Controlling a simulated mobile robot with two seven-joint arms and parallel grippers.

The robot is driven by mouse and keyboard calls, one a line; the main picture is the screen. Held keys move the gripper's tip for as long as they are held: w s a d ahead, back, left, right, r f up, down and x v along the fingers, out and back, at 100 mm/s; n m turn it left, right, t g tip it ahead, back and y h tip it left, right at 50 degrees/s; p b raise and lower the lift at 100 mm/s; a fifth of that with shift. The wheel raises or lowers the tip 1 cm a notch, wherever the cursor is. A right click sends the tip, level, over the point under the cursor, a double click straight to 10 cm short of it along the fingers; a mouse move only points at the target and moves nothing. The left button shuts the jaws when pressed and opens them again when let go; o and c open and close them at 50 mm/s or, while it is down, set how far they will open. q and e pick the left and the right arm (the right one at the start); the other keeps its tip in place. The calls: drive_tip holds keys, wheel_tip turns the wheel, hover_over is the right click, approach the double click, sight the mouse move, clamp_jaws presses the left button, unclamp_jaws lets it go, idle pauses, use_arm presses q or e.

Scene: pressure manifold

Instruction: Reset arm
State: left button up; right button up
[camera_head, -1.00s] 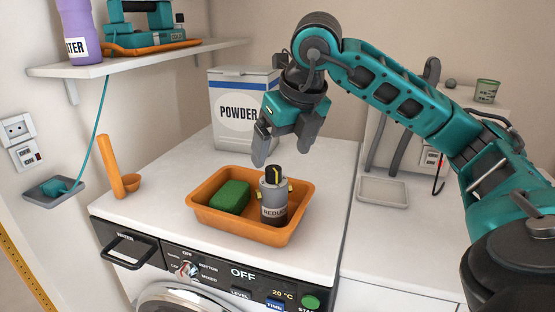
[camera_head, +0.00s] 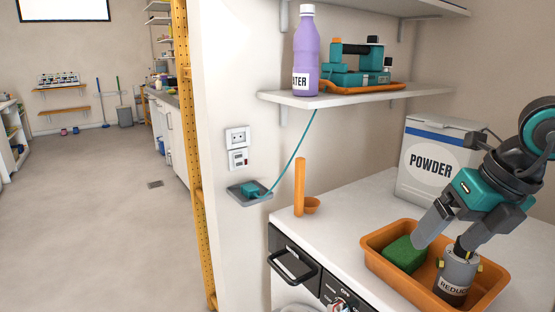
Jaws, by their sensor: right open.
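My right arm comes in from the right edge. Its gripper (camera_head: 437,243) is open above the orange tray (camera_head: 376,260), with its fingers pointing down. One finger is in front of the green sponge (camera_head: 402,256) and the other is near the dark top of the grey reducer cylinder (camera_head: 455,279). I cannot tell whether either finger touches them. The sponge and the upright reducer are both in the tray. My left gripper is not in view.
A powder box (camera_head: 426,170) stands behind the tray. An orange scoop (camera_head: 300,188) stands on the counter's left. A shelf (camera_head: 345,98) above carries a purple bottle (camera_head: 306,55) and a teal device (camera_head: 355,66). Open floor (camera_head: 110,220) lies to the left.

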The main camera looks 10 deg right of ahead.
drive_tip(key=a+m+t+y+p, duration=0.2)
drive_tip(key=a+m+y+p, duration=0.25)
drive_tip(key=a+y, duration=1.45)
drive_tip(key=w+d+f+m+t+h+p, duration=0.1)
drive_tip(key=w+d+f+m+t+h, duration=0.1)
drive_tip(key=f+m+t+h, duration=0.6)
drive_tip(key=w+d+f+m+t+h, duration=0.15)
drive_tip(key=m+t+h, duration=0.25)
drive_tip(key=m, duration=0.7)
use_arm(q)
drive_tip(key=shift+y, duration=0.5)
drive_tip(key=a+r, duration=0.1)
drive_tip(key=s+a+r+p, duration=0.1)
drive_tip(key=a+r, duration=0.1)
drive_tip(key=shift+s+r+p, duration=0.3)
use_arm(e)
drive_tip(key=s+d+f+m+g+h, duration=0.1)
drive_tip(key=s+f+m+g+h, duration=0.2)
drive_tip(key=s+f, duration=0.3)
drive_tip(key=s+d+f+m+g+h, duration=0.1)
drive_tip(key=s+f+m+g+h, duration=0.3)
drive_tip(key=f, duration=1)
drive_tip(key=s+m, duration=0.2)
drive_tip(key=s, duration=0.1)
drive_tip(key=shift+s+d, duration=0.15)
drive_tip(key=shift+d, duration=0.2)
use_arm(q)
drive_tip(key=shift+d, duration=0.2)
use_arm(e)
drive_tip(key=shift+m, duration=0.25)
